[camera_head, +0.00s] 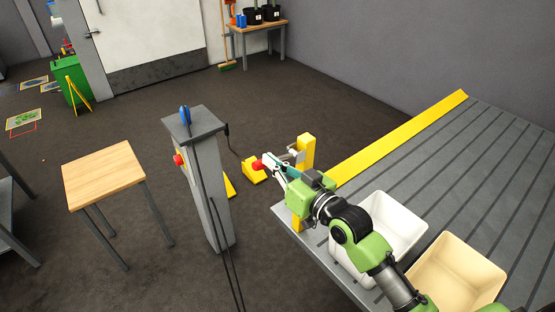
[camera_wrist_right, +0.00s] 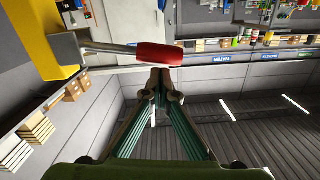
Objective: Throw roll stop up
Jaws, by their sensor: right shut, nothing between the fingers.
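The roll stop is a lever with a red grip (camera_head: 257,165) and a metal rod on a yellow post (camera_head: 306,150) at the near left corner of the slatted grey bed. In the right wrist view, the red grip (camera_wrist_right: 160,54) ends the rod (camera_wrist_right: 108,47), which reaches out from the yellow bracket (camera_wrist_right: 38,45). The lever looks roughly level. My right gripper (camera_head: 273,166) is shut and empty beside the grip. In the wrist view its fingertips (camera_wrist_right: 160,78) meet at the grip's edge; I cannot tell whether they touch it. My left gripper is not in view.
A white bin (camera_head: 412,208) and a beige bin (camera_head: 462,252) stand on the slatted bed (camera_head: 490,160) by my right arm. A grey pedestal (camera_head: 204,190) with a red button (camera_head: 178,160) stands left of the lever. A wooden table (camera_head: 103,174) stands farther left.

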